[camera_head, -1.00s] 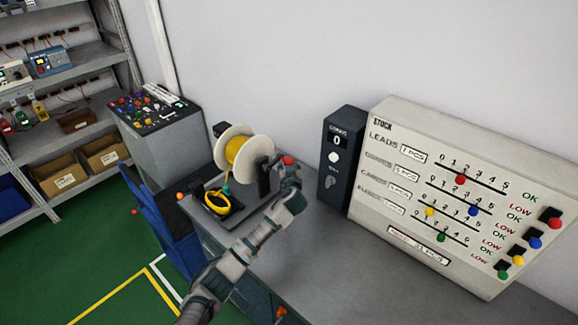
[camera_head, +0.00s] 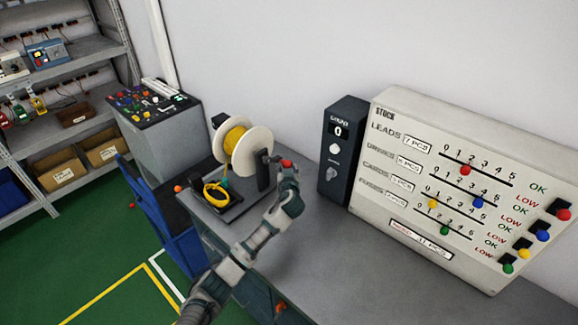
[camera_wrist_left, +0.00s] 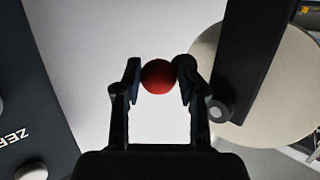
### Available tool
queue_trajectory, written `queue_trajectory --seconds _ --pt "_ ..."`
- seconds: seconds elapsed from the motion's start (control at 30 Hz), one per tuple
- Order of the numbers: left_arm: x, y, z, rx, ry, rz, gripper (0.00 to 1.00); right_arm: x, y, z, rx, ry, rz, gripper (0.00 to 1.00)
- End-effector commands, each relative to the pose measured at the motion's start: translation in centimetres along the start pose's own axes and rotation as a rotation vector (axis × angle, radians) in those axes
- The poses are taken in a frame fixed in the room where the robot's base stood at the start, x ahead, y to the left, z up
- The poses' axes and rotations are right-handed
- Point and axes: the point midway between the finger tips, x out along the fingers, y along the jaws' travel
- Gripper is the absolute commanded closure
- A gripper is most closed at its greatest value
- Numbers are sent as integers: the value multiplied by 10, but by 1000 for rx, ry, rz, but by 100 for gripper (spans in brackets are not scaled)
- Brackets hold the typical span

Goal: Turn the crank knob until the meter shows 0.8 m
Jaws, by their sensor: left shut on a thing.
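The red crank knob (camera_head: 287,163) sits beside the reel's dark post. In the left wrist view the knob (camera_wrist_left: 158,77) lies between the two fingers of my left gripper (camera_wrist_left: 156,76), which is shut on it. The left gripper (camera_head: 284,170) also shows in the head view, its arm reaching up from the bottom. The reel (camera_head: 245,149) has white flanges and yellow cable. A loop of yellow cable (camera_head: 216,197) lies on the dark base in front. The meter readout (camera_head: 338,130) on a dark box seems to show 0. My right gripper is not in view.
A dark box (camera_head: 343,165) with a white knob stands right of the reel. The large stock board (camera_head: 470,180) stands to its right. The grey bench top (camera_head: 370,280) is clear in front. A blue chair-like frame (camera_head: 170,240) and shelves (camera_head: 90,105) are on the left.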

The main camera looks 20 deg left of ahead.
Motion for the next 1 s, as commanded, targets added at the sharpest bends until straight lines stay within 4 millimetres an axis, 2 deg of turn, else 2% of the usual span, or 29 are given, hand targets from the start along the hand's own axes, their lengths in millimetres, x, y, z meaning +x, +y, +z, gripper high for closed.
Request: queue_trajectory --seconds 0.3,0.7,1.0 --pt "0 -2 -1 0 2 -2 93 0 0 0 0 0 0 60" --pt "-8 -14 18 0 4 -3 93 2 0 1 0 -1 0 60" --pt "-8 -15 20 0 4 -3 93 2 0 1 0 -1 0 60"
